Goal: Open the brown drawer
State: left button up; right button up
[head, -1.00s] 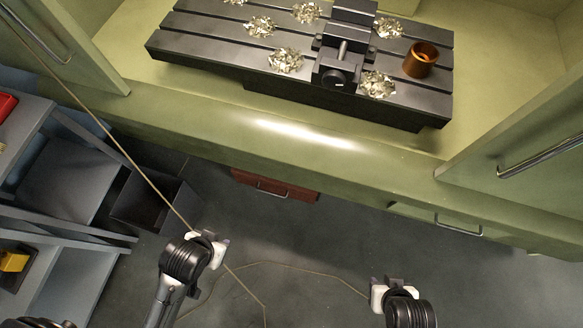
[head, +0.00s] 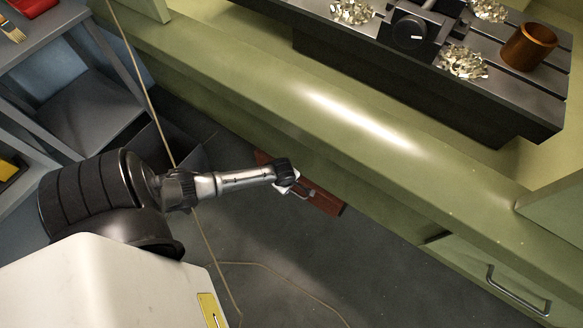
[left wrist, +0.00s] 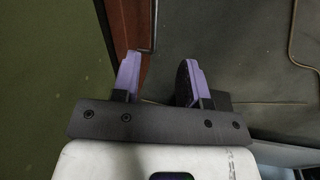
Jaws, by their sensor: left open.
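The brown drawer (head: 328,202) sits low in the green machine's front, reddish-brown with a metal bar handle (head: 306,193). My left gripper (head: 294,188) is at the drawer's front, by the handle, and partly covers the drawer. In the left wrist view the purple fingers (left wrist: 158,78) are open with nothing between them. The drawer's brown front (left wrist: 127,22) shows just beyond the fingertips, with the handle bar (left wrist: 153,24) ahead of the gap between them. No contact with the handle is visible. My right gripper is not in view.
A green drawer with a handle (head: 515,296) is at the right. The machine's green ledge (head: 350,115) overhangs the brown drawer. A grey shelf cart (head: 85,100) and a dark open bin stand at the left.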

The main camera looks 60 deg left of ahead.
aim_at(292, 190)
pick_arm(q)
jog(key=shift+n, duration=0.8)
jog(key=w+a+f+b, duration=0.1)
jog(key=f+b, duration=0.3)
jog(key=f, duration=0.1)
jog(key=w+a+f+b, duration=0.1)
jog(key=f+b, duration=0.2)
jog(key=f, duration=0.2)
jog(key=a+f+b, duration=0.1)
jog(key=f+b, duration=0.3)
jog(key=f, duration=0.1)
jog(key=shift+w+f+b, duration=0.1)
jog(key=shift+w+b, duration=0.2)
jog(key=shift+w, duration=0.1)
grip_shut()
